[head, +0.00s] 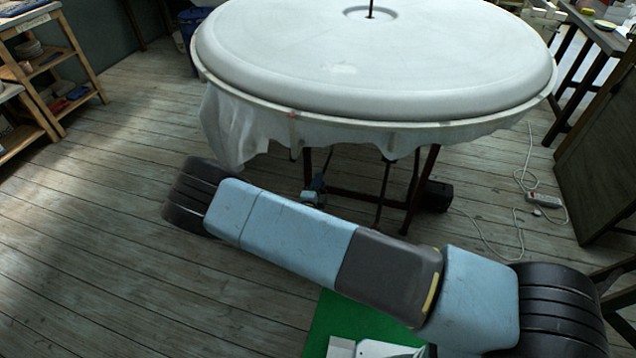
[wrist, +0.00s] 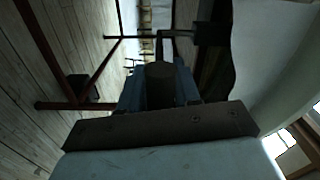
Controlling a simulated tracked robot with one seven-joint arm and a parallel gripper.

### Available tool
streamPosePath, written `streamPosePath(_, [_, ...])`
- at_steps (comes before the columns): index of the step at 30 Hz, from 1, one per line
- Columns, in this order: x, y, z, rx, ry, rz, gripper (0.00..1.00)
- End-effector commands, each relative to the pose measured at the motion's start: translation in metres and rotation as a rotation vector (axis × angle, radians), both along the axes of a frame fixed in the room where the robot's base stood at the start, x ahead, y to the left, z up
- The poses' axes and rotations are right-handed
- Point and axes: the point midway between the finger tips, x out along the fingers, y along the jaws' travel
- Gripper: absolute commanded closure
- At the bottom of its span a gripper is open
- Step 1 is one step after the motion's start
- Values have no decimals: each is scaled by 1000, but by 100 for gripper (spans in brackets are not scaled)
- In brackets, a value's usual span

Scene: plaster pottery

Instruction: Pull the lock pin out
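The round white plaster table (head: 375,60) fills the top of the head view, with a pale cloth (head: 235,130) hanging from its rim. My gripper (head: 315,188) is small and partly hidden under the front edge of this table. In the wrist view, my gripper (wrist: 160,85) points in under the table. Beyond it is a thin dark bent rod (wrist: 174,33), which may be the lock pin, beside a dark block (wrist: 211,33). I cannot tell whether the gripper touches the rod. Its fingers are too dark to show whether they are open or shut.
Dark red metal legs (head: 420,190) stand beneath the table. A black box (head: 434,197), a white cable and a power strip (head: 544,200) lie on the plank floor. A green mat (head: 330,320) is at the front. Wooden shelves (head: 60,75) stand at the left, with clear floor between.

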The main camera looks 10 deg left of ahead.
Motion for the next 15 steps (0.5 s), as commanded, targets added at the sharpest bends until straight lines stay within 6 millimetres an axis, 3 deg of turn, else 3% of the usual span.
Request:
streamPosePath(1, [-3, -1, -8, -6, 18, 1, 64])
streamPosePath(6, [-3, 0, -7, -4, 15, 1, 48])
streamPosePath(15, [-4, 0, -5, -3, 11, 1, 48])
